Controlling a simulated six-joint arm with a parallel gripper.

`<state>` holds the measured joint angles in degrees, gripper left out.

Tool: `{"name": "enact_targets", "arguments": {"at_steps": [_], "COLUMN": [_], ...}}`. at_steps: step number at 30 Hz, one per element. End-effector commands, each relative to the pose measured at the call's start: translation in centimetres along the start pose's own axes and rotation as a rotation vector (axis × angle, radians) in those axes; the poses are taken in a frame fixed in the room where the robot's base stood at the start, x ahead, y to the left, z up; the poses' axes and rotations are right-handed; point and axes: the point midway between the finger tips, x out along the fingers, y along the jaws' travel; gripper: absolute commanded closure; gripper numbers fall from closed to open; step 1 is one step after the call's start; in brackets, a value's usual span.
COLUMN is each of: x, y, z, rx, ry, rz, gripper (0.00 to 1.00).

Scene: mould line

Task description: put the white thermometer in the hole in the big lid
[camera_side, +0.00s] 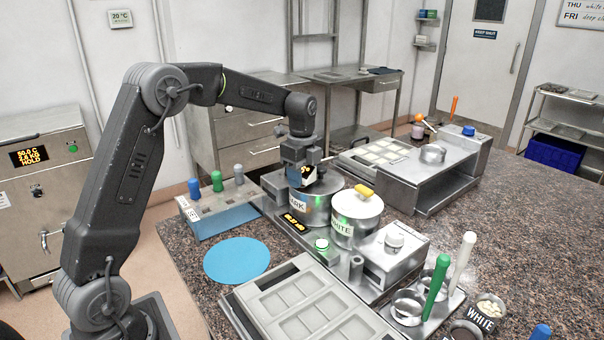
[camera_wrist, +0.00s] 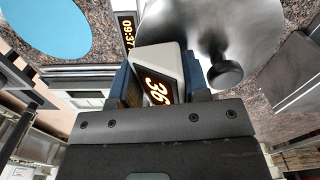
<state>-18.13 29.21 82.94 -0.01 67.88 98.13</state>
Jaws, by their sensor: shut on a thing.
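My gripper (camera_side: 303,176) is just above the steel pot marked DARK (camera_side: 318,212) in the side view. In the wrist view its blue-padded fingers (camera_wrist: 160,82) are shut on the white thermometer (camera_wrist: 148,58), a wedge-shaped white head with a lit orange display. The big steel lid (camera_wrist: 218,22) with a black knob (camera_wrist: 225,73) lies just past the thermometer. In the side view my gripper covers part of that lid (camera_side: 328,183). The hole and the thermometer's lower end are hidden, so I cannot tell whether it is in the hole.
A smaller pot marked WHITE (camera_side: 357,222) with a yellow-knobbed lid stands close on the right. A rack with blue and green handles (camera_side: 225,208) is at the left. A grey mould (camera_side: 300,308) and blue disc (camera_side: 237,260) lie in front. Bare counter (camera_side: 540,235) is at the right.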

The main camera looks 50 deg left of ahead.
Motion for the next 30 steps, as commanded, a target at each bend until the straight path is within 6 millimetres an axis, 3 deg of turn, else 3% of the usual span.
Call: {"name": "enact_targets", "arguments": {"at_steps": [3,4,12,17,22,30], "x": [0.00,-0.01,-0.01,-0.01,0.01,-0.17], "y": [0.00,0.00,0.00,0.00,-0.02,-0.14], "z": [0.00,0.00,0.00,0.00,0.00,0.00], "rx": [0.000,0.000,0.000,0.000,0.000,-0.001], "ry": [0.000,0.000,0.000,0.000,0.000,0.000], "rz": [0.000,0.000,0.000,0.000,-0.001,-0.006], "gripper": [0.82,0.56,0.30,0.28,0.14,0.14]}}
